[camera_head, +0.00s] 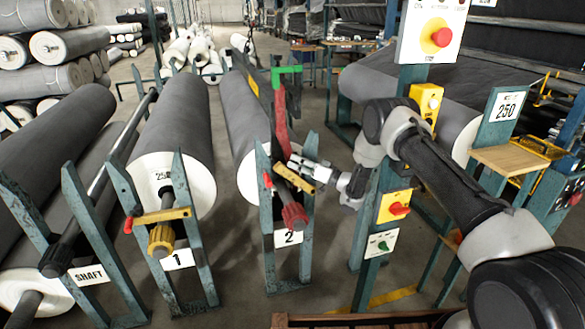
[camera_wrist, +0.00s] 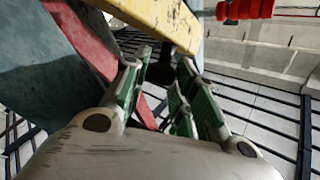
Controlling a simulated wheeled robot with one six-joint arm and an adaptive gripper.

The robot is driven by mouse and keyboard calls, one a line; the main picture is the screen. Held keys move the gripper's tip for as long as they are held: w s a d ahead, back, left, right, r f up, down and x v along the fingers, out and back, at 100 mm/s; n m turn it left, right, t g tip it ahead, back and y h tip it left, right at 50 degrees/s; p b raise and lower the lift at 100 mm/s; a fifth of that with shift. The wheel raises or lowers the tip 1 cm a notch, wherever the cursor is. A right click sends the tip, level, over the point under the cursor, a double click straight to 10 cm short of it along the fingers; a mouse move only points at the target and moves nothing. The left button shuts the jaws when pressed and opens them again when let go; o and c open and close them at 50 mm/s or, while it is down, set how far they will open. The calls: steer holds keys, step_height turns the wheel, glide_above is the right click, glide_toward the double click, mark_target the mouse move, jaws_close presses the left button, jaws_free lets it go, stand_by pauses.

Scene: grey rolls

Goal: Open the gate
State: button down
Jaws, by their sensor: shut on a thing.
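The gate is a yellow bar (camera_head: 293,179) across the top of the teal stand with the "2" sign. It runs at a slant in front of the roll's shaft, which ends in a red hub (camera_head: 293,215). My gripper (camera_head: 297,164) is at this bar, coming from the right. In the wrist view, the yellow bar (camera_wrist: 150,18) crosses above my green-padded fingers (camera_wrist: 162,84). The fingers are shut on a dark part just under the bar, seemingly the gate's knob. Its grip is partly hidden by the fingers.
Stand 1 (camera_head: 178,259), with its own yellow bar (camera_head: 163,215), is to the left. A post with switch boxes (camera_head: 395,206) and a red stop button (camera_head: 441,37) stands close on the right of my gripper.

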steer(key=shift+d+r, duration=0.1)
steer(key=shift+d, duration=0.2)
steer(key=c, duration=1.2)
jaws_free()
steer(key=shift+o, duration=0.2)
steer(key=shift+w, duration=0.1)
